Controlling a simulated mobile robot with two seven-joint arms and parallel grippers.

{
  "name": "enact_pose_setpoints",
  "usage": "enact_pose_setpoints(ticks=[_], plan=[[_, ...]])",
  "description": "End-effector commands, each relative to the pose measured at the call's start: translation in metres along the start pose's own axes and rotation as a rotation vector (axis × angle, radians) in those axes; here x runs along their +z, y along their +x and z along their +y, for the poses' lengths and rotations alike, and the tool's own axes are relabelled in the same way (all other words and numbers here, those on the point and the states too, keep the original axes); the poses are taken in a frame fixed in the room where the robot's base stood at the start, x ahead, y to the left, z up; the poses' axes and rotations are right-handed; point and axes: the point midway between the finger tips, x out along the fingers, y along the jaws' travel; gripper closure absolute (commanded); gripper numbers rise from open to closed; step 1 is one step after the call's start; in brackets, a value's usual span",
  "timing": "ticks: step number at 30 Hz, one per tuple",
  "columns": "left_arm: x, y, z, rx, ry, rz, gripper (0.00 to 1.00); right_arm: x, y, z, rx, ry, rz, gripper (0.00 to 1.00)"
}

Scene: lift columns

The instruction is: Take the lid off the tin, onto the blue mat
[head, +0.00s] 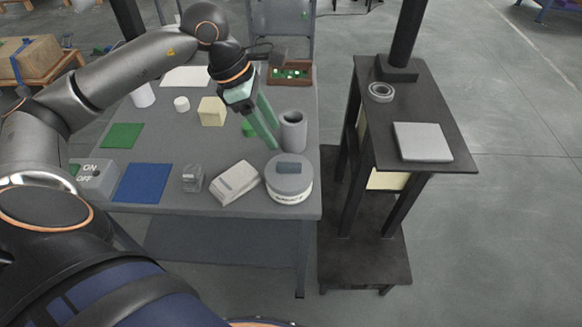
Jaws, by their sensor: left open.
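The tin (289,197) is a round, pale container with dark lettering near the front right corner of the grey table. Its grey lid (305,181) is on top, with a darker block-shaped grip (288,168). The blue mat (142,184) lies flat and bare at the table's front left. My left gripper (269,138) reaches in from the upper left. Its greenish fingers point down, open and empty, above and behind the tin, apart from the lid. My right gripper is out of view.
A grey cylinder (293,131) stands behind the tin, close to my left fingers. A whitish device (235,183) and a small grey block (192,178) stand between tin and mat. A cream block (212,111) and green mat (122,136) are farther back. A dark side table (424,121) stands right.

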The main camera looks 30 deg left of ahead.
Motion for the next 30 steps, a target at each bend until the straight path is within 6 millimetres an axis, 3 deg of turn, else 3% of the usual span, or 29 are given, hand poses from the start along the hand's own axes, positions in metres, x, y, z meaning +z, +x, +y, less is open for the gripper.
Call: enact_pose_setpoints(ticks=[3,11,19,29,30], plan=[[0.001,0.021,-0.001,-0.005,-0.001,-0.002,0.44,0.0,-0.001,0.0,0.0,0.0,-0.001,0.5],[0.0,0.043,-0.003,-0.004,-0.002,-0.003,0.44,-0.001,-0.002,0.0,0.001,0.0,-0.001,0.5],[-0.002,0.081,-0.009,-0.005,-0.002,-0.006,0.44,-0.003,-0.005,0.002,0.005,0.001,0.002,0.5],[-0.003,0.09,-0.009,-0.002,-0.002,-0.004,0.44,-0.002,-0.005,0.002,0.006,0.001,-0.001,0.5],[-0.003,0.09,-0.009,-0.002,-0.002,-0.004,0.47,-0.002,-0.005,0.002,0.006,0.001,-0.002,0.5]])
